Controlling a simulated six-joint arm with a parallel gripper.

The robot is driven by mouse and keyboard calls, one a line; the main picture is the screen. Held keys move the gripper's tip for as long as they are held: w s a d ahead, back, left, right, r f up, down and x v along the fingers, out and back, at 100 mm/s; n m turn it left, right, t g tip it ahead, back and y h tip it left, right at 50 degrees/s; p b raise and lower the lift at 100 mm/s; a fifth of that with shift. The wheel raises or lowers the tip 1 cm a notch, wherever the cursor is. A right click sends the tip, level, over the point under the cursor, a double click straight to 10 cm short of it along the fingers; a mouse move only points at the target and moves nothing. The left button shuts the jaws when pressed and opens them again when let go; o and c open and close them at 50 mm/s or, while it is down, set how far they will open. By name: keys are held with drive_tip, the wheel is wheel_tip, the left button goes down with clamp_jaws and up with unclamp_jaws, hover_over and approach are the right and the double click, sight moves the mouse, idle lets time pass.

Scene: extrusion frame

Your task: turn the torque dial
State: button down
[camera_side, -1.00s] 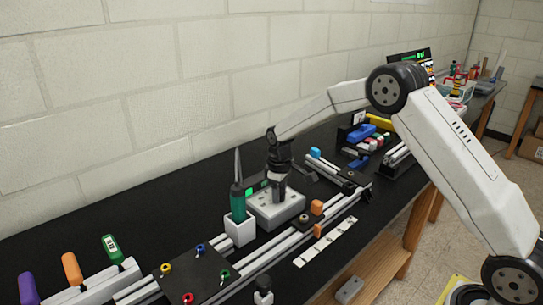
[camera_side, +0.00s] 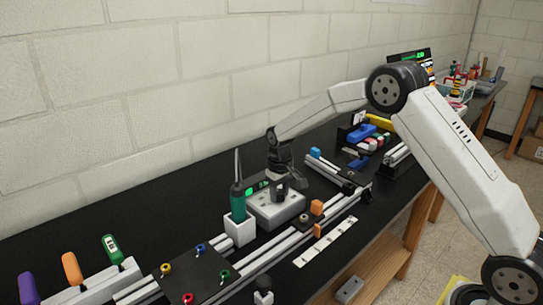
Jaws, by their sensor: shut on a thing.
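The torque dial is not clearly visible. It appears to be on the grey box (camera_side: 262,215), under my gripper (camera_side: 281,190), which points down there. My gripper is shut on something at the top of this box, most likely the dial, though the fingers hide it. A green-handled screwdriver (camera_side: 238,203) stands upright in a white block (camera_side: 240,229) just left of the box. A small green light (camera_side: 249,190) shows between the screwdriver and my gripper.
Aluminium rails with an orange block (camera_side: 317,207) run in front of the box. A dark plate (camera_side: 196,275) with coloured rings lies at front left. Handled tools (camera_side: 72,269) stand in a rack at far left. The black table is bare behind the box.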

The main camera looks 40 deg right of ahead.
sight(281, 194)
drive_tip(key=shift+c, duration=1.1)
unclamp_jaws()
drive_tip(key=shift+r, duration=0.1)
drive_tip(key=shift+r, duration=3.85)
drive_tip(key=shift+s+a, duration=0.2)
drive_tip(key=shift+s, duration=0.35)
drive_tip(key=s+a+f+t, duration=0.1)
drive_tip(key=s+a, duration=0.1)
drive_tip(key=s, duration=1)
drive_tip(key=s+a+f+t, duration=0.1)
drive_tip(key=s+a+f, duration=0.1)
drive_tip(key=s, duration=1)
drive_tip(key=shift+s+n+t, duration=0.25)
drive_tip(key=shift+n+t, duration=0.05)
